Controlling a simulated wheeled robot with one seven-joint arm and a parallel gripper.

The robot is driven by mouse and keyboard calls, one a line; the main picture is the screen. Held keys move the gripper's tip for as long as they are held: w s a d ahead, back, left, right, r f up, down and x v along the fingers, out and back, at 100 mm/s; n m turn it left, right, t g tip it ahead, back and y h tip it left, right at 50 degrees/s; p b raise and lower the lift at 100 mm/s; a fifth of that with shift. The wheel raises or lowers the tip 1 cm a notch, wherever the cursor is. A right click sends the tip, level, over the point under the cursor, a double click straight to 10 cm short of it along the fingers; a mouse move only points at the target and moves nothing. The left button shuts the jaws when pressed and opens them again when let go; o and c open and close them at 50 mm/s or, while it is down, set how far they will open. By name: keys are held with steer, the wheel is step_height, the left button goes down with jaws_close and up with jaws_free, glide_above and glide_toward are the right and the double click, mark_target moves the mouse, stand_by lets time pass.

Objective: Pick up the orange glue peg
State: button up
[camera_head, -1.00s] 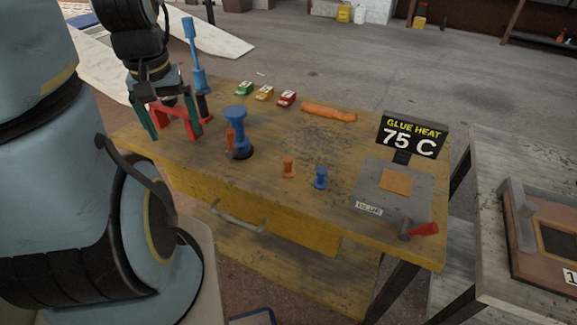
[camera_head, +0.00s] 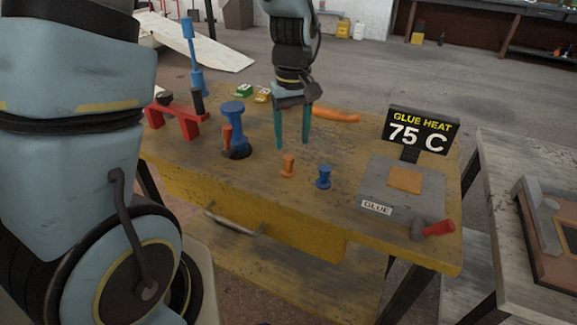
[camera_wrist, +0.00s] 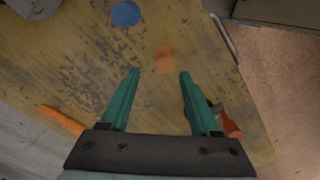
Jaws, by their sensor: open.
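The orange glue peg (camera_head: 288,166) stands upright on the wooden bench, just left of a similar blue peg (camera_head: 323,177). My gripper (camera_head: 292,143) points down above the bench, behind the orange peg in the head view, with its teal fingers apart and nothing between them. In the wrist view, the orange peg (camera_wrist: 165,58) shows from above, beyond the fingertips and between their lines. The blue peg (camera_wrist: 126,13) is farther up and to the left there. My gripper (camera_wrist: 158,73) is open in that view too.
A large blue spool-shaped piece (camera_head: 232,125) with an orange-handled item (camera_head: 228,138) stands left of the pegs. A red bracket (camera_head: 178,122) is farther left. The glue heat plate (camera_head: 375,185) and its 75 C sign (camera_head: 421,133) are at right. An orange roll (camera_head: 336,115) lies behind.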

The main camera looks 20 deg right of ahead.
mark_target(288, 157)
steer(key=shift+a+f+p, duration=0.2)
steer(key=shift+f+p, duration=0.3)
steer(key=shift+f, duration=1.35)
steer(key=shift+a+f+p, duration=0.2)
steer(key=shift+f+p, duration=0.3)
steer(key=shift+f, duration=1.35)
jaws_close()
